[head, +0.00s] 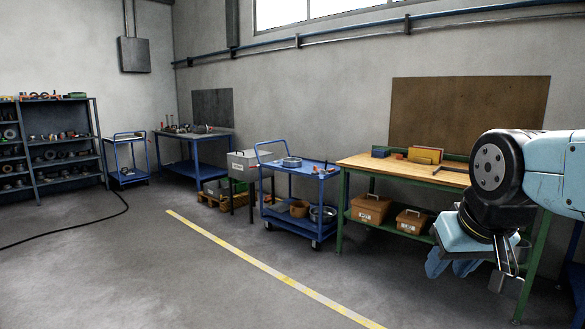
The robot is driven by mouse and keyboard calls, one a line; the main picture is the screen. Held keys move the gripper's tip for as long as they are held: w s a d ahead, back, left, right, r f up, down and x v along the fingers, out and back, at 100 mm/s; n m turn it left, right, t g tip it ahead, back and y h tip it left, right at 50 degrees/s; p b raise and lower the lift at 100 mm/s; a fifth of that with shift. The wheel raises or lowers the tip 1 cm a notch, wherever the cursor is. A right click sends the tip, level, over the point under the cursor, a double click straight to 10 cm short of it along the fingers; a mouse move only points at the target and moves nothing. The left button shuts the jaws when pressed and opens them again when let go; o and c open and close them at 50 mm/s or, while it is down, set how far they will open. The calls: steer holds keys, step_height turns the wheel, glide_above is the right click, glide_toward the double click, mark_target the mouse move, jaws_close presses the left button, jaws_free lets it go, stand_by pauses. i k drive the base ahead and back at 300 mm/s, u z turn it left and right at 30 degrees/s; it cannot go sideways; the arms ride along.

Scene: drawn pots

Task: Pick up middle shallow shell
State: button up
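A shallow round metal shell (292,161) lies on the top of the blue cart (310,169). On the cart's lower shelf are a brown round piece (299,208) and a grey metal ring-like piece (323,214). I cannot tell for certain which of these is the middle shallow shell. My gripper (453,268) hangs at the right, in front of the green workbench and well apart from the cart. Its light blue fingers point down, partly hidden by its own body. Nothing is seen held, and its opening is unclear.
A wooden-topped green workbench (372,163) stands right of the cart, with brown toolboxes (370,208) below. Dark shelves (60,147) are far left. The floor around the yellow line (255,262) is clear.

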mark_target(292, 163)
steer(key=u, duration=0.3)
steer(key=i, duration=2.25)
steer(key=u, duration=0.3)
steer(key=i, duration=2.6)
steer(key=z, duration=0.45)
steer(key=i, duration=1.8)
steer(key=z, duration=0.3)
